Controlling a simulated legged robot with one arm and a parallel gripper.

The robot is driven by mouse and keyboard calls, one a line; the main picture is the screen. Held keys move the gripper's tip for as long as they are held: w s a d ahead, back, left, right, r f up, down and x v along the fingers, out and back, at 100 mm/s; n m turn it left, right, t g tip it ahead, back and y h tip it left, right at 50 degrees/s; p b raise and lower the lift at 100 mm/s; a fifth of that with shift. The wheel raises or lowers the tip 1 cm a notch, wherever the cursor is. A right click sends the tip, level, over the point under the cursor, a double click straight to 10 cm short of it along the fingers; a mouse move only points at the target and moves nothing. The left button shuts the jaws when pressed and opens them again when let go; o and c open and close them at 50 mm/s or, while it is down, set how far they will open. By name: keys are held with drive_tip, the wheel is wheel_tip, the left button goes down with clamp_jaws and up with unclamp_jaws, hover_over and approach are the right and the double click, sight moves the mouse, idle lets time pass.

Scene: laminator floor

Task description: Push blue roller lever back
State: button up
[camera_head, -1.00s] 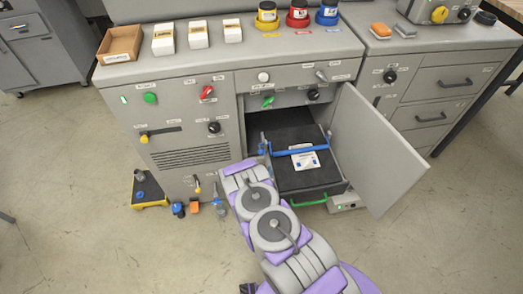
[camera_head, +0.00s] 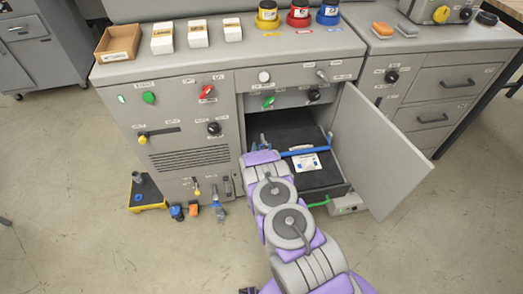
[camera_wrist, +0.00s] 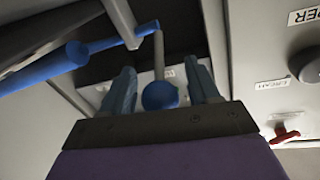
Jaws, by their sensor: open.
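The blue roller lever (camera_head: 308,150) is a blue bar lying across the pulled-out dark tray (camera_head: 325,180) in the open cabinet. A white labelled card (camera_head: 306,162) lies on the tray beside the bar. In the wrist view the blue bar (camera_wrist: 105,43) crosses the upper left, and a round blue end (camera_wrist: 160,96) shows between my fingers. My gripper (camera_wrist: 160,68) is open, with one finger on each side of that blue end. I cannot tell whether they touch. In the head view my arm hides the lever's left part and most of my gripper.
The cabinet door (camera_head: 380,160) stands open to the right of the tray. A green handle (camera_head: 318,201) is at the tray's front. A yellow-based item (camera_head: 147,192) and small blue and orange pieces lie on the floor at left. A red switch (camera_wrist: 286,136) shows in the wrist view.

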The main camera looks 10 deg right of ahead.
clamp_jaws()
idle(0.4)
